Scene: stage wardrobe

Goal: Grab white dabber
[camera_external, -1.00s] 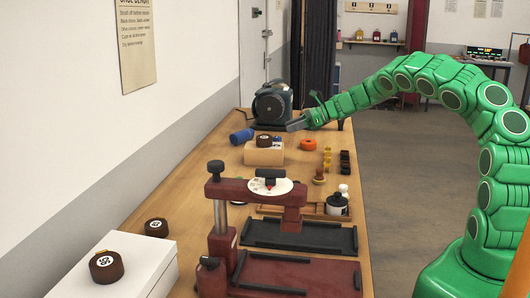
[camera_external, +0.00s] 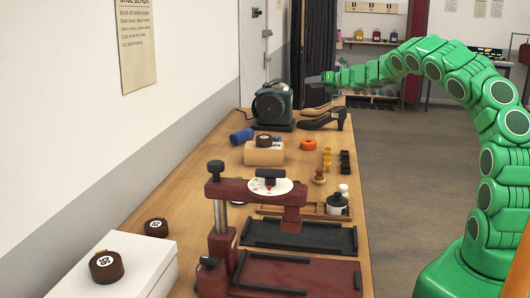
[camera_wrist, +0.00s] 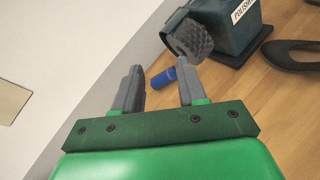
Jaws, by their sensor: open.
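My gripper (camera_external: 326,79) is at the far end of the bench, high up and well away from the bottle. In the wrist view my gripper (camera_wrist: 158,88) has its two grey fingers apart with nothing held between them. The bottle is not in the wrist view.
The polisher (camera_external: 271,105) and dark shoes (camera_external: 325,118) are near my gripper. A blue cylinder (camera_external: 242,136) lies left of a wooden block (camera_external: 264,153). The dark red press (camera_external: 222,228) stands in front, with a dark tray (camera_external: 299,238). A white box (camera_external: 132,262) is front left.

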